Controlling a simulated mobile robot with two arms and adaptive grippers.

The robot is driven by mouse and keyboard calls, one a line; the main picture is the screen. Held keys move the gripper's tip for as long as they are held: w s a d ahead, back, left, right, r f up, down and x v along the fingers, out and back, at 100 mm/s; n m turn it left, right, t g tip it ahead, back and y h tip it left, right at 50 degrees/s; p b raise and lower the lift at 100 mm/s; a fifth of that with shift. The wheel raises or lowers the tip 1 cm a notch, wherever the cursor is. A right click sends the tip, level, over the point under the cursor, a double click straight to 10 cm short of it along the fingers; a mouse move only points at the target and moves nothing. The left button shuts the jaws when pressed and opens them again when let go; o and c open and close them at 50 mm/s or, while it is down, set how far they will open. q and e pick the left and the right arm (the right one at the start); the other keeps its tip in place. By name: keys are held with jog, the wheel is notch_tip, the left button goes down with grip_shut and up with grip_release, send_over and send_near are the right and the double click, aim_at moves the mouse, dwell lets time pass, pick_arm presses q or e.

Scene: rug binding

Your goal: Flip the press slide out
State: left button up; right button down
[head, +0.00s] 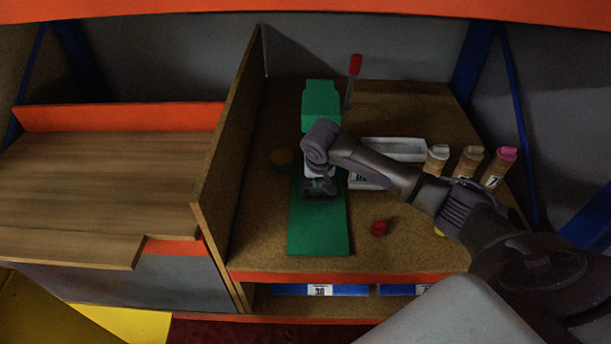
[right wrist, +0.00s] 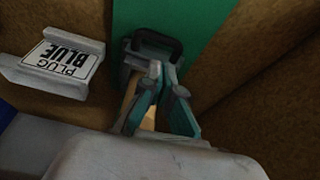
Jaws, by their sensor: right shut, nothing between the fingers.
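The press is a green device on the shelf, with an upright green block (head: 321,105) at the back and a long flat green base (head: 318,235) toward the front. A lever with a red knob (head: 355,65) stands at its back right. My right gripper (head: 320,187) is over the middle of the green base, pointing down, and hides that part. In the right wrist view its fingers (right wrist: 153,72) are shut with nothing held, close to a black loop handle (right wrist: 158,43) on the green surface. I cannot tell if they touch it. My left gripper is not in view.
A white tray (head: 395,145) sits right of the press; a grey holder labelled PLUG BLUE (right wrist: 62,60) shows in the wrist view. A wooden divider (head: 228,165) bounds the left.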

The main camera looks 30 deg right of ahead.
send_near(318, 191)
jog(key=shift+s+a+f+p, duration=0.1)
jog(key=shift+s+f+p, duration=0.15)
jog(key=shift+f, duration=0.25)
jog(key=shift+s+a+f+p, duration=0.1)
jog(key=shift+s+f+p, duration=0.1)
jog(key=shift+f, duration=0.35)
jog(key=x, duration=0.2)
jog(key=shift+w+f, duration=0.2)
jog(key=shift+f, duration=0.15)
jog(key=shift+x, duration=0.8)
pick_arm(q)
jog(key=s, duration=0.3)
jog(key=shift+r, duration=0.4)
pick_arm(e)
jog(key=shift+d, duration=0.1)
